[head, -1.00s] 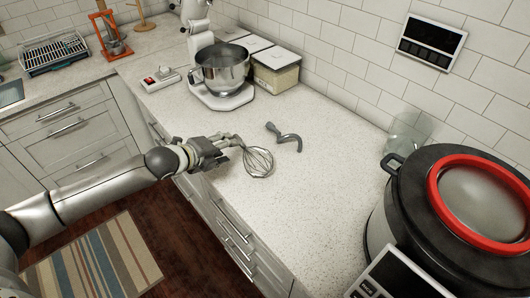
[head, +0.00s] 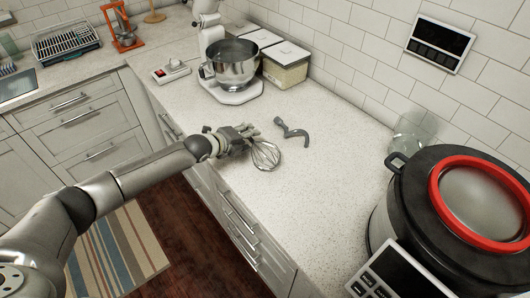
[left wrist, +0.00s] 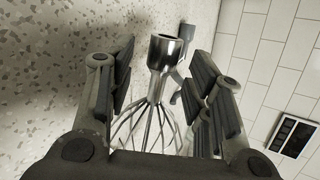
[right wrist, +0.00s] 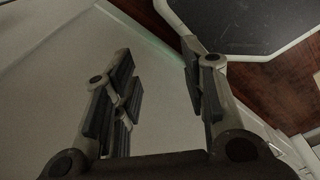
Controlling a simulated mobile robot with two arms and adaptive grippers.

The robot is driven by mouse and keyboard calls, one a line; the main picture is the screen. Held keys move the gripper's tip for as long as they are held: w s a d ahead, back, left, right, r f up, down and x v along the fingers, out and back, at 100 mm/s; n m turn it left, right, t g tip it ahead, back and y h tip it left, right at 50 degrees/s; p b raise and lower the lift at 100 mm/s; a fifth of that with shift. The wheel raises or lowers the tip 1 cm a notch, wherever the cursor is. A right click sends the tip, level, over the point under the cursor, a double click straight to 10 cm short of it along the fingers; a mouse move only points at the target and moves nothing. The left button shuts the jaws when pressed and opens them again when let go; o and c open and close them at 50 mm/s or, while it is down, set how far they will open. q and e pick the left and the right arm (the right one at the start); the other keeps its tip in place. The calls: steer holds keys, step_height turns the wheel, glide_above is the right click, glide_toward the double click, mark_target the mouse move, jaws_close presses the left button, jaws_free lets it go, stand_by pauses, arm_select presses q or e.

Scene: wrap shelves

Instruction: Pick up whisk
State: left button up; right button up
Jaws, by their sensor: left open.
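The metal whisk (head: 266,156) lies on the counter near its front edge, wires toward the viewer in the head view. My left gripper (head: 250,136) is at its handle end. In the left wrist view the whisk's shaft (left wrist: 163,52) stands between the spread fingers of the left gripper (left wrist: 168,85), with no clear contact on either side. The wire loops are partly hidden by the gripper's palm. My right gripper (right wrist: 160,85) shows only in the right wrist view, its fingers apart and nothing between them.
A grey curved hook (head: 292,132) lies just beyond the whisk. A stand mixer with a metal bowl (head: 233,64) and lidded containers (head: 286,65) stand farther back. A large black cooker (head: 455,215) fills the right. The counter (head: 310,195) in front of it is clear.

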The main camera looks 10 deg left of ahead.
arm_select(q)
steer(key=shift+x, duration=0.8)
steer(key=shift+d, duration=0.1)
jaws_close()
